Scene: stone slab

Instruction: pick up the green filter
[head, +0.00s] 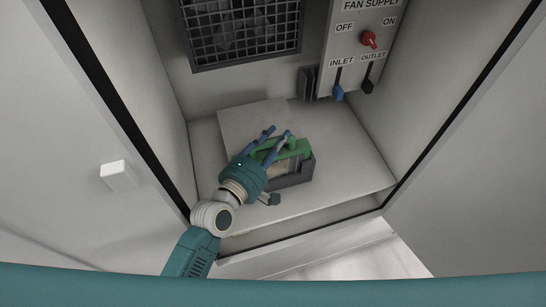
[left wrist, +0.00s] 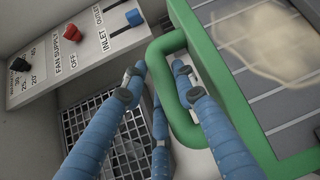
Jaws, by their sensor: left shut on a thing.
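The green filter (head: 301,147) is at the dark grey holder (head: 299,177) on the cabinet floor; I cannot tell how deep it sits. My left gripper (head: 277,136) reaches over it from the left, its blue fingers covering part of it. In the left wrist view the filter (left wrist: 207,47) has a green frame, a grey ribbed face and a beige dirty patch. Its green loop handle (left wrist: 157,75) passes between the blue fingers of my left gripper (left wrist: 159,69), which is shut on it. My right gripper is not in view.
The cabinet has side walls and open doors. A fan grille (head: 243,30) is at the back. A control panel (head: 350,45) with a red knob (head: 369,39), a blue lever (head: 338,92) and a black lever (head: 367,86) stands behind the filter. A pale square plate (head: 243,123) lies behind the hand.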

